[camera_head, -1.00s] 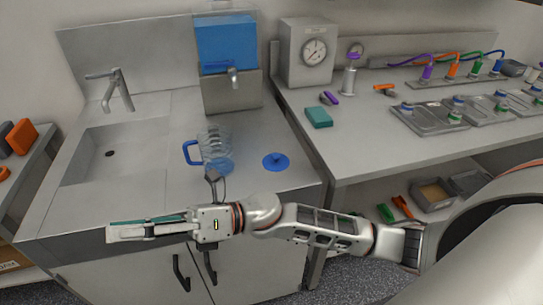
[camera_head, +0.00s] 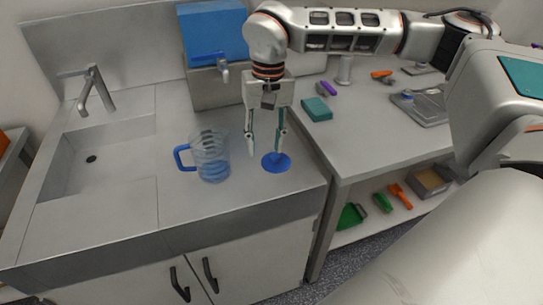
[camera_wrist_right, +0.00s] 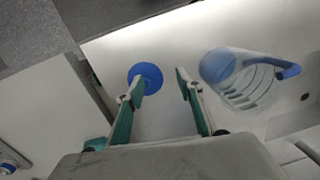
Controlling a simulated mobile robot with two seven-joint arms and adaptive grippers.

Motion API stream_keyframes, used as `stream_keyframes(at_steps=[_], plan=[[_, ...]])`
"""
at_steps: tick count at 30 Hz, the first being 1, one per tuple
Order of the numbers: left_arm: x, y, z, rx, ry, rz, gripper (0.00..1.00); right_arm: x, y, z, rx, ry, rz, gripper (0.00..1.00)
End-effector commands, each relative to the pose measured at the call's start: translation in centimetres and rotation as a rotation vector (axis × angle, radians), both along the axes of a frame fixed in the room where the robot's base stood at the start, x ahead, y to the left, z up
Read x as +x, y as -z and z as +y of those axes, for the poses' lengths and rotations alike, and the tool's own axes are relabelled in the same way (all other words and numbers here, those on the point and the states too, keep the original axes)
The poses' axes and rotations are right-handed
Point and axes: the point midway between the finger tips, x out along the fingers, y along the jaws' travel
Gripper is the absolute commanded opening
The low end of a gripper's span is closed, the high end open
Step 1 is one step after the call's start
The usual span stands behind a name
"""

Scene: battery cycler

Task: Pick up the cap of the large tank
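The blue round cap (camera_head: 277,163) with a small knob lies flat on the grey counter, right of the jug. In the right wrist view the cap (camera_wrist_right: 150,74) shows just beyond the left-hand finger, partly overlapped by it. My right gripper (camera_head: 266,150) points down over the counter beside the cap, fingers spread and empty. Its fingers (camera_wrist_right: 160,82) also show apart in the wrist view. I cannot tell whether a finger touches the cap. A blue tank with a tap (camera_head: 213,35) stands at the back, partly behind my arm. My left gripper is out of view.
A clear jug with a blue handle (camera_head: 211,158) stands left of the gripper. The sink (camera_head: 97,158) and faucet (camera_head: 97,90) are further left. A side bench (camera_head: 375,143) on the right holds a teal box (camera_head: 316,109) and trays.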

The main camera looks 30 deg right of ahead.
Motion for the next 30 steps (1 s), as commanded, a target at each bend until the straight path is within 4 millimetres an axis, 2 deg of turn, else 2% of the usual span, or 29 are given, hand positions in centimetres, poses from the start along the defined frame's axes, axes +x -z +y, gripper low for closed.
stream_keyframes(at_steps=[1, 3, 6, 17, 25, 30], plan=[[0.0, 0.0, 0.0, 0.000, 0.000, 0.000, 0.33, 0.4, -0.7, -1.3, -0.032, -0.004, -0.018, 0.37], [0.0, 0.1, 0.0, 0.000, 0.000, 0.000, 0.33, 0.6, -1.3, -2.5, -0.062, -0.011, -0.029, 0.37], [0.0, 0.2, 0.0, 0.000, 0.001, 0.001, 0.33, 0.7, -1.1, -3.3, -0.081, -0.016, -0.033, 0.37], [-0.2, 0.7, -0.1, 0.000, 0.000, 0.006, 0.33, 0.6, 1.9, -3.5, -0.081, -0.016, -0.033, 0.37], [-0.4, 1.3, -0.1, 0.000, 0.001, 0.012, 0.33, 0.3, 5.7, -3.7, -0.081, -0.017, -0.032, 0.37], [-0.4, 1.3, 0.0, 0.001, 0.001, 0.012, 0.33, 0.3, 6.2, -3.8, -0.081, -0.017, -0.035, 0.37]])
